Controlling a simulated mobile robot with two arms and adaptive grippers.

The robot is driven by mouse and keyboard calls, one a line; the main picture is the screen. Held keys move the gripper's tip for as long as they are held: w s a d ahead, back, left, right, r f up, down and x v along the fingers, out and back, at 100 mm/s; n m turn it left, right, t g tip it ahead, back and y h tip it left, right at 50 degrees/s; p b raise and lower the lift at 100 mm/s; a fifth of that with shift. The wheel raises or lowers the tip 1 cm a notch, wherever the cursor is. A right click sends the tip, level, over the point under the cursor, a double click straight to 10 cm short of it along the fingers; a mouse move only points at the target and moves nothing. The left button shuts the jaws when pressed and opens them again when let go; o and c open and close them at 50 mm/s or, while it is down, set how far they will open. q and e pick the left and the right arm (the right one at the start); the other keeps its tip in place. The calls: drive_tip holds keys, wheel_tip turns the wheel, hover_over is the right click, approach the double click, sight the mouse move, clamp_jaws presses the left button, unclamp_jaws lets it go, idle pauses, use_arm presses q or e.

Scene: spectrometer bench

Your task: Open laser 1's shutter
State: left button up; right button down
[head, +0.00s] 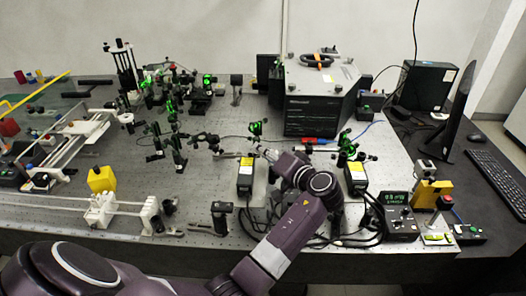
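Two black laser boxes with yellow labels stand on the optical bench (215,225): a left laser box (245,182) and a right laser box (356,182). I cannot read which is laser 1, and I cannot make out a shutter on either one. My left arm comes in from the lower left and bends at the wrist between the two boxes. My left gripper (266,152) is small in view, near the far end of the left laser box. I cannot tell whether it touches anything or how its fingers stand. My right gripper is not in view.
Optic mounts with green light (255,128) stand just beyond the gripper. A large black instrument (312,115) is behind them. Cables cross the bench around my forearm. A controller with a green display (398,205) is at right.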

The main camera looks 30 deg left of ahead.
use_arm(q)
drive_tip(key=shift+c, duration=2.3)
clamp_jaws()
drive_tip(key=shift+f+m+y+b, duration=0.4)
drive_tip(key=shift+f+b, duration=0.1)
drive_tip(key=shift+b, duration=0.55)
drive_tip(key=shift+m+y+b, duration=0.3)
drive_tip(key=shift+b, duration=0.1)
drive_tip(key=shift+r, duration=0.1)
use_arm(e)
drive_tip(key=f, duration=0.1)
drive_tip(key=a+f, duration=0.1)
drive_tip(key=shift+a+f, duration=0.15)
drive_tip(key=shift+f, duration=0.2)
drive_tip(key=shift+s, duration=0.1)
